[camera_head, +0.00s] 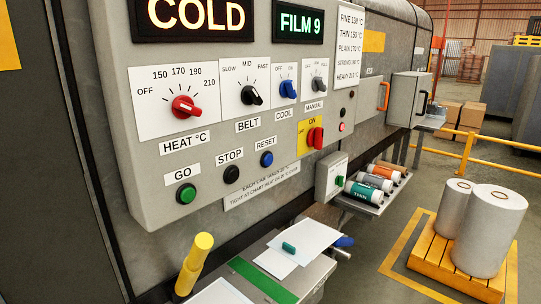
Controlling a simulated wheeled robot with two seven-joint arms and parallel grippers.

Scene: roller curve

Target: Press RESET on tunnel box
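The tunnel box's grey control panel (140,190) fills the left and middle of the head view. The blue RESET button (267,159) sits in its lower row, under a white RESET label (265,143). To its left are the black STOP button (231,174) and the green GO button (187,194). The red HEAT knob (185,106) is above. One display (196,17) reads COLD in orange, another (298,23) reads FILM 9 in green. Neither gripper can be made out in this view, and nothing covers the RESET button.
A red switch on a yellow plate (315,137) is right of RESET. Below are a yellow upright handle (195,263), a bench with white sheets (304,240), and a shelf with several rolls (363,195). Large white rolls stand on a pallet (440,262) at right. Floor lies between.

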